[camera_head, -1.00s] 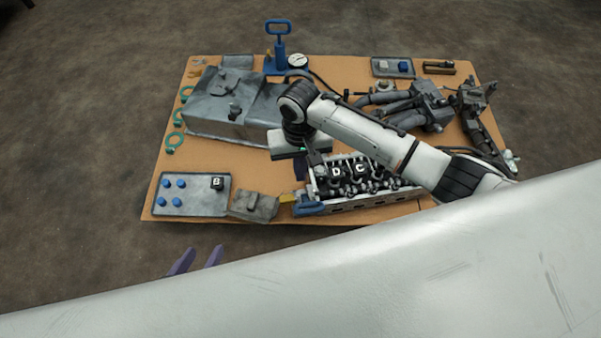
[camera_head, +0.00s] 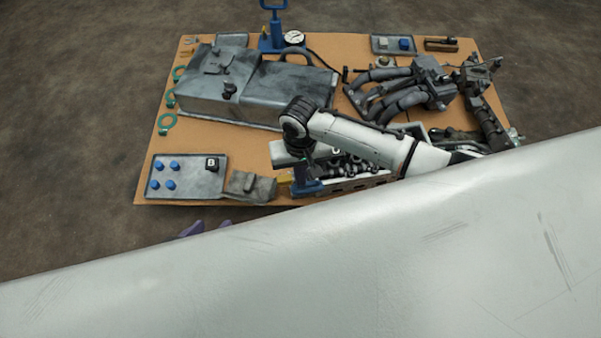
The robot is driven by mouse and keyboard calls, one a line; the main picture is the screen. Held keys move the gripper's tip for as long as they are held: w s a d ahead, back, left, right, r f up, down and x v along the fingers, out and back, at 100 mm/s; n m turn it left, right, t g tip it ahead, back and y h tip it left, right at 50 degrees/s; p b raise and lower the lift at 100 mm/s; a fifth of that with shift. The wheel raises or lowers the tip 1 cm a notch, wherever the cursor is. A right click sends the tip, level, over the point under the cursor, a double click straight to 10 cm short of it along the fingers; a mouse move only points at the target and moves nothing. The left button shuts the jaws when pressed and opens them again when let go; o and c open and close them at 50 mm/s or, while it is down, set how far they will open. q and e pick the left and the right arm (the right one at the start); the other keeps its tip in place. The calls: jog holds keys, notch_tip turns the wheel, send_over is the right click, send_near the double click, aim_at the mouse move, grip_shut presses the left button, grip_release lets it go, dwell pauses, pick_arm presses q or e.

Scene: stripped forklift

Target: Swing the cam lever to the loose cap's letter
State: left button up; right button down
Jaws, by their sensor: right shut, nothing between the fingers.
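The loose cap (camera_head: 212,164) is a small black block with a white letter B, in the grey tray at the left. The cylinder head (camera_head: 350,185) lies at the front of the board, largely covered by my right arm; one lettered cap on it shows only in part. The blue cam lever (camera_head: 308,188) is at its left end, partly hidden. My right gripper (camera_head: 299,178) is shut and points down at this lever; I cannot tell whether it touches.
The grey tray (camera_head: 187,190) also holds several blue knobs. A grey block (camera_head: 252,186) stands between tray and head. A large grey cover (camera_head: 240,95), a blue hand pump (camera_head: 273,30) with gauge, and a manifold (camera_head: 400,90) fill the back. My own white arm link blocks the foreground.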

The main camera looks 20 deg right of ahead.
jog(key=s+p, duration=0.1)
jog(key=p, duration=0.1)
jog(key=shift+s+a+f+p, duration=0.1)
jog(key=shift+f+p, duration=0.05)
jog(key=shift+p, duration=0.2)
jog(key=shift+s+f, duration=0.1)
jog(key=shift+f, duration=0.05)
pick_arm(q)
jog(key=shift+s+a+r+n+t+y, duration=0.15)
jog(key=shift+s+a+r+n+t, duration=0.15)
jog(key=shift+a+r, duration=0.2)
jog(key=shift+s+a+r+n+t+y, duration=0.1)
jog(key=shift+a+r+n+t+y, duration=0.1)
jog(key=shift+a+r+t, duration=0.2)
pick_arm(e)
jog(key=shift+f, duration=0.25)
pick_arm(q)
jog(key=shift+r, duration=0.1)
